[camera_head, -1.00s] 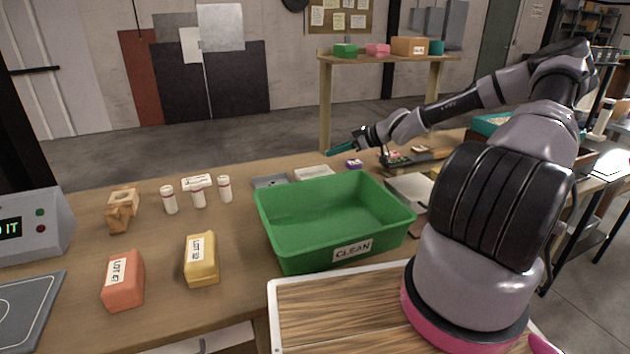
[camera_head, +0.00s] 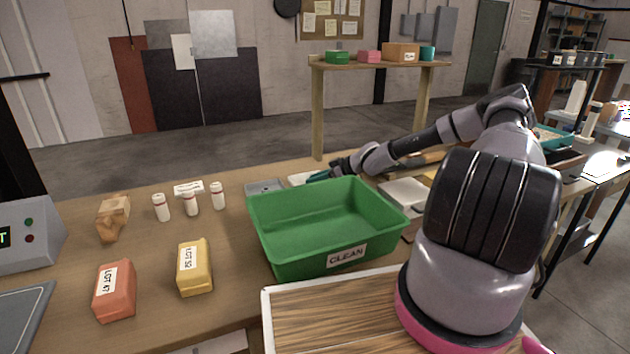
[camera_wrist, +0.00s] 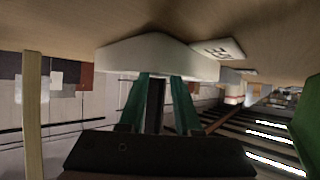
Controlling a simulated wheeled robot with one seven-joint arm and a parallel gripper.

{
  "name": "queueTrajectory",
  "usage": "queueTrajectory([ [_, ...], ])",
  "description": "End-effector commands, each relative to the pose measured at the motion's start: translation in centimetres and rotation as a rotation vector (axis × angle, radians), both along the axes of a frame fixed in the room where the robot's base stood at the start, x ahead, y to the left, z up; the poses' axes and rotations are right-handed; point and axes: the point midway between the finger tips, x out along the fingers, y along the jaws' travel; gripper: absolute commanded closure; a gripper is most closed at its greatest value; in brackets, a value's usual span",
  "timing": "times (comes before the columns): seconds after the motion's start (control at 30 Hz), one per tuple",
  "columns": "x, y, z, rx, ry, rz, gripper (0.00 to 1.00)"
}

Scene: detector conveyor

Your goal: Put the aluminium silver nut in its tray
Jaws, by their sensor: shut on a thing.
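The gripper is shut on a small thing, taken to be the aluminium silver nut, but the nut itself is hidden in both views. A shallow grey tray (camera_head: 262,187) lies just left of the white one. I cannot read which tray belongs to the nut.
The green CLEAN bin (camera_head: 285,262) stands in front of the trays. A shelf (camera_head: 385,64) stands behind. A label card (camera_wrist: 218,48) lies beside the white tray.

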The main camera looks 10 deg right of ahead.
Motion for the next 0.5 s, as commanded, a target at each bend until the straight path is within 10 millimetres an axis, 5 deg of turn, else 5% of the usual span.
queueTrajectory([
  [0.4, 0.02, 0.02, -0.75, 0.001, -0.001, 0.0, 1.0],
  [0.43, 0.02, 0.01, -0.78, 0.001, -0.001, 0.0, 0.64],
  [0.5, 0.03, 0.0, -0.75, 0.0, -0.001, 0.0, 0.55],
])
